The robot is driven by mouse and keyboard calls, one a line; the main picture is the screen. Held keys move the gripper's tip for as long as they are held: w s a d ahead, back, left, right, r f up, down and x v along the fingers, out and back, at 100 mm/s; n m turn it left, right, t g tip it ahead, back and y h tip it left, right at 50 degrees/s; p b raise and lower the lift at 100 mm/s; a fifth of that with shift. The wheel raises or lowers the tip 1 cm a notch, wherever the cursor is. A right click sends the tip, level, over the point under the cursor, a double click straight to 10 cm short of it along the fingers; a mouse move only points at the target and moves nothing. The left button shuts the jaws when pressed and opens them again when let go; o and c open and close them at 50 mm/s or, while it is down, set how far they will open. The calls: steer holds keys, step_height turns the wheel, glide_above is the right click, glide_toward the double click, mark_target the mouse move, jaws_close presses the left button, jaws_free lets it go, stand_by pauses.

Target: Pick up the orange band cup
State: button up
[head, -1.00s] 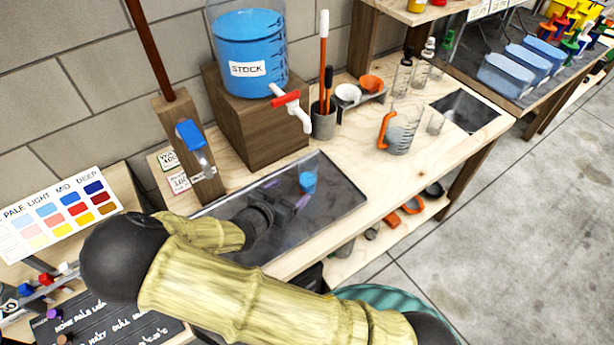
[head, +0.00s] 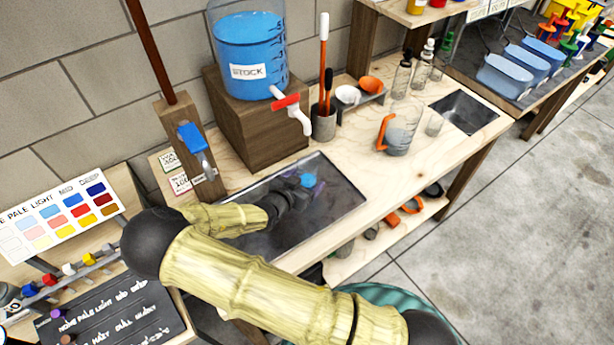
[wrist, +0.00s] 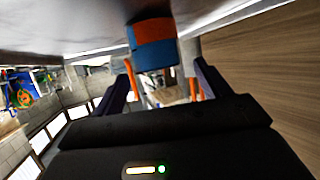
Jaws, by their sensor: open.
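The cup (head: 308,180) shows as a small blue shape in the dark tray (head: 345,205) in the head view. In the wrist view the cup (wrist: 153,45) is blue with an orange band and stands against the grey surface at the top of that picture. My gripper (head: 302,188) is low over the tray, right by the cup, and partly hides it. In the wrist view my gripper (wrist: 163,82) has its two dark fingers apart, with the cup ahead, roughly between their lines. I cannot tell whether the fingers touch it.
The wooden block (head: 250,125) with the blue stock jar (head: 248,50) and its red-handled tap (head: 290,105) stands behind the tray. A blue-levered post (head: 190,150) is at its left. An orange-handled jug (head: 400,130) stands to the right; the bench between is clear.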

steer(key=shift+x, duration=0.95)
steer(key=c, duration=1.2)
steer(key=shift+s+r, duration=0.15)
steer(key=shift+r, duration=0.1)
